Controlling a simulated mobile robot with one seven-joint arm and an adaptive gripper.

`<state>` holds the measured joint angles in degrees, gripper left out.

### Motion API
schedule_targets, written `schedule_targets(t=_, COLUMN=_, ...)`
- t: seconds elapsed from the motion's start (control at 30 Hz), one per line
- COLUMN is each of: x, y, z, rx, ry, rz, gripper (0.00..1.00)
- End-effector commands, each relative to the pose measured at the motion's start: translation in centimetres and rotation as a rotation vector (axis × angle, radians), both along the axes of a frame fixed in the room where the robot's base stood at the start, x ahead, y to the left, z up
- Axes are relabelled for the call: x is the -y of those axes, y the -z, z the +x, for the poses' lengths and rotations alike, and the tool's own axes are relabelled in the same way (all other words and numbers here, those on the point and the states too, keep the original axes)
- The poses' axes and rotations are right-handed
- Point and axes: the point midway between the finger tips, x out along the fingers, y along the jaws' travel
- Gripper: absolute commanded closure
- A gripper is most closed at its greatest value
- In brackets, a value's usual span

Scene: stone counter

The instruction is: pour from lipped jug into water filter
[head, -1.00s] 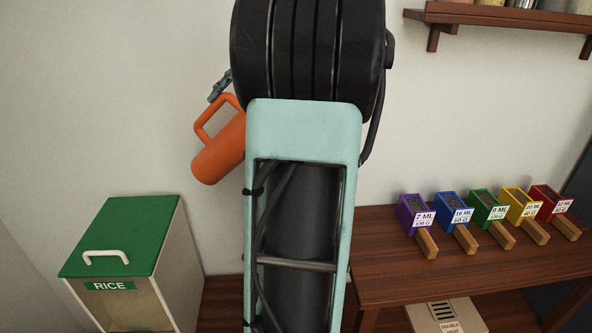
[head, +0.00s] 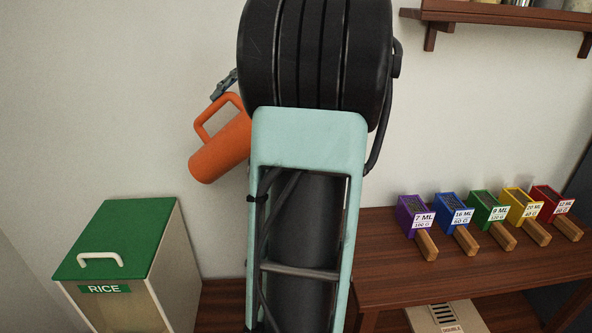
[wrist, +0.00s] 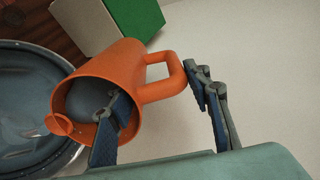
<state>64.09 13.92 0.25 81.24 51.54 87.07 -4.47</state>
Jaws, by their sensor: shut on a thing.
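The orange lipped jug (head: 220,150) hangs in the air left of my arm in the head view, tilted with its base to the lower left. My arm hides its mouth there. In the wrist view, the jug (wrist: 146,62) shows its open mouth, small lip and blue-grey contents. My gripper (wrist: 155,88) is shut on the jug, one finger at the mouth and the other outside by the handle. A round, clear-rimmed vessel, seemingly the water filter (wrist: 25,105), lies beside the lip, partly cut off by the frame. I cannot tell whether liquid is flowing. The filter is hidden in the head view.
A green-lidded rice bin (head: 105,240) stands at the lower left. Several coloured, labelled scoops with wooden handles, including a purple one (head: 413,212), lie on the brown shelf (head: 480,265) at right. A wall shelf (head: 510,18) is at the upper right.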

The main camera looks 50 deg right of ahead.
Motion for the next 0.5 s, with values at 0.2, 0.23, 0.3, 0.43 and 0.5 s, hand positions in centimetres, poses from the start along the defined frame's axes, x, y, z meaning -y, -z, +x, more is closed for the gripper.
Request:
schedule_targets(t=0.2, x=-0.05, y=-0.27, z=0.04, rx=0.015, ry=-0.002, rz=0.003, gripper=1.00)
schedule_targets(t=0.23, x=-0.03, y=-0.25, z=0.02, rx=0.017, ry=-0.001, rz=0.004, gripper=1.00)
schedule_targets(t=0.3, x=-0.01, y=-0.24, z=0.00, rx=0.022, ry=-0.001, rz=0.006, gripper=1.00)
schedule_targets(t=0.43, x=0.01, y=-0.24, z=-0.05, rx=0.028, ry=-0.002, rz=0.010, gripper=1.00)
schedule_targets(t=0.5, x=0.01, y=-0.26, z=-0.06, rx=0.032, ry=-0.003, rz=0.012, gripper=1.00)
